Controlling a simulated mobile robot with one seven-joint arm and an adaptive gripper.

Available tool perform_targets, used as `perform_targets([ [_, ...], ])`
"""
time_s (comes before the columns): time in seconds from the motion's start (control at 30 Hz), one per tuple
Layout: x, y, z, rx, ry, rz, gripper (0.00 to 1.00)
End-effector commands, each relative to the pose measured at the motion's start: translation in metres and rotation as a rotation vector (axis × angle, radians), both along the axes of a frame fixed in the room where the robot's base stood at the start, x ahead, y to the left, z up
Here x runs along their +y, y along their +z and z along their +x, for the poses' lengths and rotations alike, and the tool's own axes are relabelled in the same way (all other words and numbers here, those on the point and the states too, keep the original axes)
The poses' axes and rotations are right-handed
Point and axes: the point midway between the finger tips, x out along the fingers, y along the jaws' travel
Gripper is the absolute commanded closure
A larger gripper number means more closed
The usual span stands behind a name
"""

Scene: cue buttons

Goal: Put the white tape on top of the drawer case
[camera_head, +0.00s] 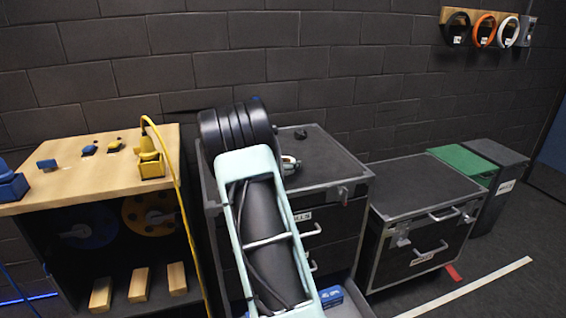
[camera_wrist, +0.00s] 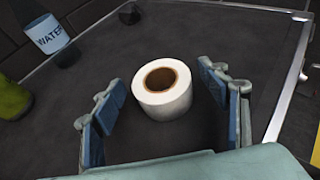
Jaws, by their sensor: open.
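In the wrist view, the white tape (camera_wrist: 170,103) is a thick white roll with a brown core, lying flat on a dark top with a metal edge. My gripper (camera_wrist: 160,78) is open, with one blue-padded finger on each side of the roll. A gap shows on both sides, and the tape looks unheld. In the head view, the drawer case (camera_head: 327,167) stands at the centre, black with metal edges and drawers. My arm covers part of it, and I cannot make out the tape there. The dark top in the wrist view looks like this case's top.
In the head view, a wooden-topped bench (camera_head: 80,172) stands left, a lower black case (camera_head: 425,188) right. A small dark item (camera_head: 300,133) sits at the drawer case's back.

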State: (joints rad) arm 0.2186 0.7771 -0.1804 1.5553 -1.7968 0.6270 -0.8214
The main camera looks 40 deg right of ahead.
Motion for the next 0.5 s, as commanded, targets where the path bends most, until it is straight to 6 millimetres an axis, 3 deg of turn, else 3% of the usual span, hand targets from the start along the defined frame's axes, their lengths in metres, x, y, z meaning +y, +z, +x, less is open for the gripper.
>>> perform_targets([
  [0.2, 0.001, 0.006, 0.0, 0.0, 0.0, 0.0, 0.32],
  [0.5, 0.051, 0.027, -0.025, -0.002, 0.003, 0.001, 0.32],
])
